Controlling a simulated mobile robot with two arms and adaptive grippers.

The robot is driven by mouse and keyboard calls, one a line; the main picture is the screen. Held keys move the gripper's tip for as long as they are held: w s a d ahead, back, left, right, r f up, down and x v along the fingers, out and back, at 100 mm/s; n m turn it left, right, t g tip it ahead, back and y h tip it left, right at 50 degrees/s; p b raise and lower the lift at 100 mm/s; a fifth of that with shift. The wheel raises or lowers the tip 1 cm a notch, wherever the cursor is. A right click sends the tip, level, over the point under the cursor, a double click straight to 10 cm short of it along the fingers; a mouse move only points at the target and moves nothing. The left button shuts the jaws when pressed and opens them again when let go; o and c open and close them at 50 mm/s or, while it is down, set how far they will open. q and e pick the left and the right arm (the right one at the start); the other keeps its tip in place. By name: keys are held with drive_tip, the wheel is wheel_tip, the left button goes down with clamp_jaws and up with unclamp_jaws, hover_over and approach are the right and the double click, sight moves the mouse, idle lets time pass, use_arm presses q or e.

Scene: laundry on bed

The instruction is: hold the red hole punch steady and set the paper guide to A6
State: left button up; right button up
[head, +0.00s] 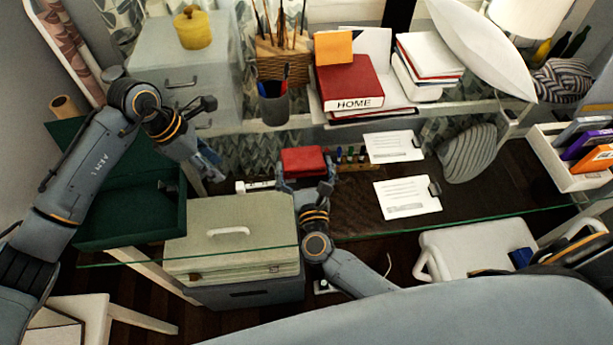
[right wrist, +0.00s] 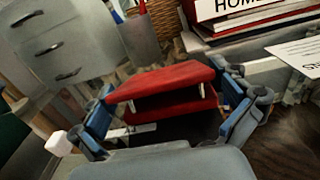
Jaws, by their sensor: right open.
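The red hole punch (head: 303,160) sits on the glass desk near the middle of the head view. In the right wrist view the red hole punch (right wrist: 165,84) shows its upper lever above a dark gap. My right gripper (head: 306,178) is open, with one finger on each side of the punch; firm contact cannot be told. A pale strip, possibly the paper guide (head: 255,186), sticks out left of the punch. Its setting is unreadable. My left gripper (head: 208,160) is up and left of the punch, apart from it; its opening is unclear.
A beige box (head: 232,216) stands in front left of the punch, and a green box (head: 130,220) is farther left. A holder with markers (head: 350,162) stands close right of the punch. White sheets (head: 407,197) lie farther right.

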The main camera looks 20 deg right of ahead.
drive_tip(key=shift+w, duration=0.4)
drive_tip(key=shift+c, duration=0.4)
drive_tip(key=c, duration=1.1)
use_arm(q)
drive_tip(key=shift+o, duration=1)
wheel_tip(320, 180, up, 2)
drive_tip(key=m+y, duration=0.1)
drive_tip(key=y, duration=0.3)
hover_over(240, 185)
use_arm(e)
drive_tip(key=shift+d, duration=0.1)
use_arm(q)
drive_tip(key=shift+m, duration=0.3)
wheel_tip(240, 185, down, 12)
drive_tip(key=shift+r, duration=0.2)
drive_tip(key=shift+c, duration=0.4)
clamp_jaws()
